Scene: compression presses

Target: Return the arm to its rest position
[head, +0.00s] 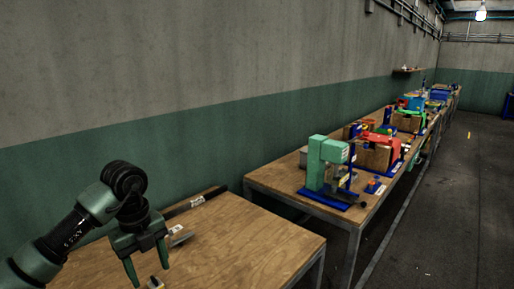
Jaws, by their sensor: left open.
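My left arm comes in from the left, and its green left gripper (147,262) hangs with the fingers pointing down over the near wooden table (240,240). The two fingers are apart, and I see nothing held between them. A small light-coloured piece (156,283) is by the fingertips at the bottom edge; I cannot tell whether it touches them. A grey piece (181,238) lies on the table just right of the gripper. My right gripper is not in view.
A dark bar (195,202) lies along the table's back edge by the wall. A second table (275,180) carries a green press (327,165) on a blue base, with red and other machines (382,152) beyond. The near table's right part is bare. Open floor (455,200) lies right.

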